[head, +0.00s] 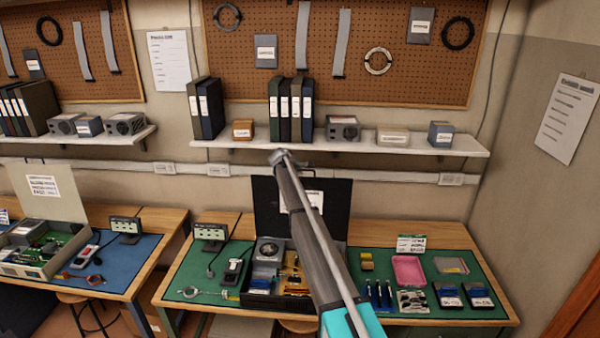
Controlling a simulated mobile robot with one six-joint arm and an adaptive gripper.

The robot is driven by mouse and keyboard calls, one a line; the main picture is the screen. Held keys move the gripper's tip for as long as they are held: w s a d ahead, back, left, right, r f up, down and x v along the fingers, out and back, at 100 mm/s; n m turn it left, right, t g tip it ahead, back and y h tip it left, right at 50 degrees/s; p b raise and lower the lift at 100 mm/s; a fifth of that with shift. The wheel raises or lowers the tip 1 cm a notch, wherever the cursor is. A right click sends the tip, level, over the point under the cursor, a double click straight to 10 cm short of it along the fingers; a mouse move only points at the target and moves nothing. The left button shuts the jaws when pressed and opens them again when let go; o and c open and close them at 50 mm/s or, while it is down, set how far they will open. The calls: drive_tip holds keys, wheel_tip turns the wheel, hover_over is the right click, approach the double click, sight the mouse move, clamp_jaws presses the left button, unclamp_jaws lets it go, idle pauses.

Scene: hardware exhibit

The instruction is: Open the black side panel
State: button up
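A black computer case (262,301) lies on the green mat of the right bench, its inside parts showing. The black side panel (335,205) stands upright along the back of the case, raised like a lid, with a white label (313,199) on its front. My grey and teal arm crosses in front of the panel and case and hides part of both. No gripper fingers show, so I cannot see whether anything is held.
A shelf (365,146) with binders hangs above. The left bench holds an open beige case (50,200).

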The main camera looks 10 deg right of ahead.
drive_tip(key=o, duration=0.4)
drive_tip(key=shift+s, duration=0.15)
